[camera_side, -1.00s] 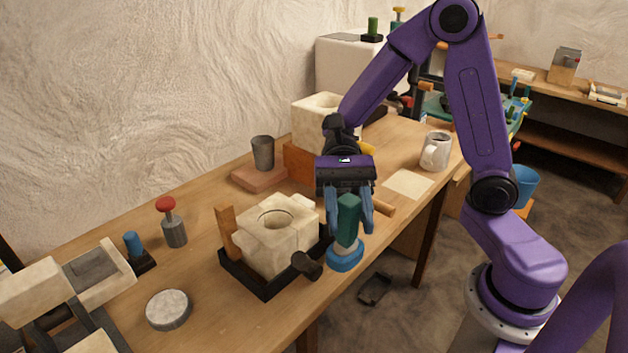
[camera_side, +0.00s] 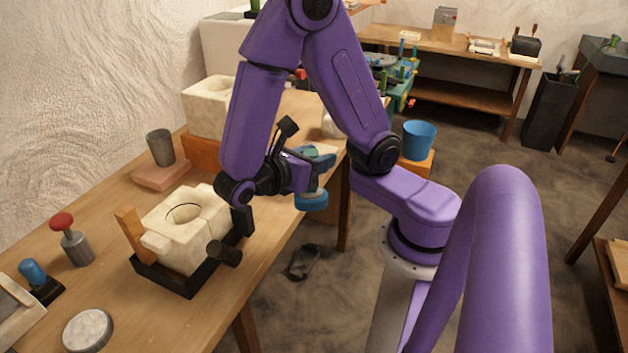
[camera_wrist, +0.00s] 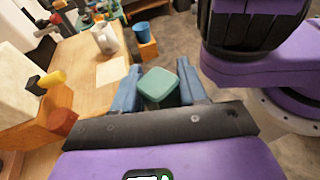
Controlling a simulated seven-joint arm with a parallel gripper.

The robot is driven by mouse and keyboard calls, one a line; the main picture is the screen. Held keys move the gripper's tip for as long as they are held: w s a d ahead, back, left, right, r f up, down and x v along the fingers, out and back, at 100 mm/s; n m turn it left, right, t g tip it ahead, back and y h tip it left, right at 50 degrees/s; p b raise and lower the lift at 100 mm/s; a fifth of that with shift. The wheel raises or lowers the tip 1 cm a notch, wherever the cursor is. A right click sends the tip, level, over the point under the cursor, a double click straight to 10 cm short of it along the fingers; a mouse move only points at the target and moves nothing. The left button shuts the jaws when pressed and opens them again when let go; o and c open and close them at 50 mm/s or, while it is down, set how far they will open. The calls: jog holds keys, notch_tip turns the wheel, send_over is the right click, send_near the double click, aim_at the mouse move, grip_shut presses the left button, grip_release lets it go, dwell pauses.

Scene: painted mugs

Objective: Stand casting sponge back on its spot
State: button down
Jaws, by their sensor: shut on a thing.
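The casting sponge, a green block handle over a round blue base (camera_side: 311,201), is held in my gripper (camera_side: 316,166) near the table's right edge in the side view. In the wrist view its green top (camera_wrist: 159,85) sits between the two blue fingers of my gripper (camera_wrist: 160,80), which are shut on it. The blue base is hidden there. A pale square patch (camera_wrist: 112,71) lies bare on the table in the wrist view, left of the sponge.
A white mug (camera_wrist: 106,38) stands beyond the patch. A pale mould in a black tray (camera_side: 184,228), with dark knobs sticking out, stands left of my gripper. A grey cup (camera_side: 160,147) stands on a reddish slab. A blue bucket (camera_side: 418,140) is beyond the table.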

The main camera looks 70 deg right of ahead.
jog(key=w+d+r+n+t+y, duration=0.2)
jog(key=w+r+n+t+y, duration=0.2)
jog(key=w+r+n+t, duration=0.9)
notch_tip(320, 180, down, 17)
jog(key=m+t, duration=0.1)
jog(key=shift+s+r, duration=0.15)
jog(key=shift+s, duration=0.2)
jog(key=shift+s, duration=0.1)
jog(key=shift+f, duration=2.95)
jog(key=shift+f, duration=1)
